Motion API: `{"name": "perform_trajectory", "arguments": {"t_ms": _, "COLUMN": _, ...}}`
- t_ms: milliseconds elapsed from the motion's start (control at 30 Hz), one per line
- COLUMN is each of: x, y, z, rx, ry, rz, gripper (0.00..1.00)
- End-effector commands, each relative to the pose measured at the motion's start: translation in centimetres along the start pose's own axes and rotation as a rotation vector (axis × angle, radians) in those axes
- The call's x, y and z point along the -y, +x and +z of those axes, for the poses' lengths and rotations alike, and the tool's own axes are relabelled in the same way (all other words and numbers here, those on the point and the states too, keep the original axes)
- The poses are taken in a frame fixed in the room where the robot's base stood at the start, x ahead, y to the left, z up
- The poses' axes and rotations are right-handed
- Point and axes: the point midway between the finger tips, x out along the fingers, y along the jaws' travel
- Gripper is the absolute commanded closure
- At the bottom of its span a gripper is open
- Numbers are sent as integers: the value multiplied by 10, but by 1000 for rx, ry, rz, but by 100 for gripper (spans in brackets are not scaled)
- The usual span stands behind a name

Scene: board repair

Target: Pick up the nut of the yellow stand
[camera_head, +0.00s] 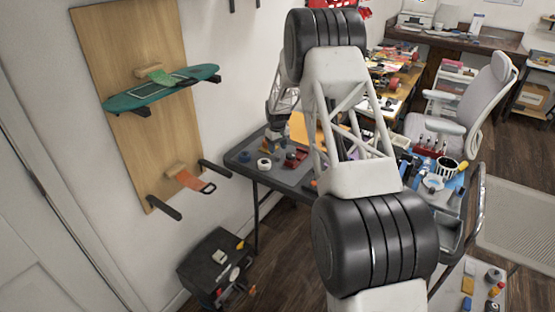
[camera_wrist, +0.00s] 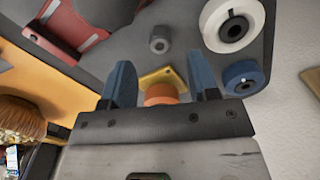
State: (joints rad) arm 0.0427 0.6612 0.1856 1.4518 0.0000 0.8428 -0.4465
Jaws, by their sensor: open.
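In the wrist view, my gripper (camera_wrist: 158,62) is open, with its two blue fingers spread apart above the grey table. A yellow stand (camera_wrist: 158,77) with a squared base shows between the fingers. An orange round part (camera_wrist: 161,94) overlaps it, and its lower side is hidden by the gripper body. A small grey nut with a dark hole (camera_wrist: 159,45) lies just beyond the fingertips, apart from the yellow base. I cannot tell whether anything touches the fingers.
A white wheel (camera_wrist: 222,35) and a blue wheel (camera_wrist: 246,79) lie right of the fingers. A red part (camera_wrist: 78,28) lies at upper left. In the head view, the grey table (camera_head: 240,155) stands by the wall, with a black box (camera_head: 212,262) on the floor.

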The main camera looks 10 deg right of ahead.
Motion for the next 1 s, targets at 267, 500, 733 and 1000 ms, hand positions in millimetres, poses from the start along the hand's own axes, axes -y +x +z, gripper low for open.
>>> {"name": "perform_trajectory", "arguments": {"t_ms": 267, "x": 0, "y": 3, "z": 0, "rx": 1, "ry": 0, "rz": 0, "gripper": 45}}
{"name": "perform_trajectory", "arguments": {"t_ms": 500, "x": 0, "y": 23, "z": 0, "rx": 2, "ry": 0, "rz": -1, "gripper": 45}}
{"name": "perform_trajectory", "arguments": {"t_ms": 733, "x": 0, "y": 46, "z": 0, "rx": 1, "ry": 0, "rz": -1, "gripper": 45}}
{"name": "perform_trajectory", "arguments": {"t_ms": 1000, "x": 0, "y": 52, "z": 0, "rx": 0, "ry": 0, "rz": 0, "gripper": 45}}
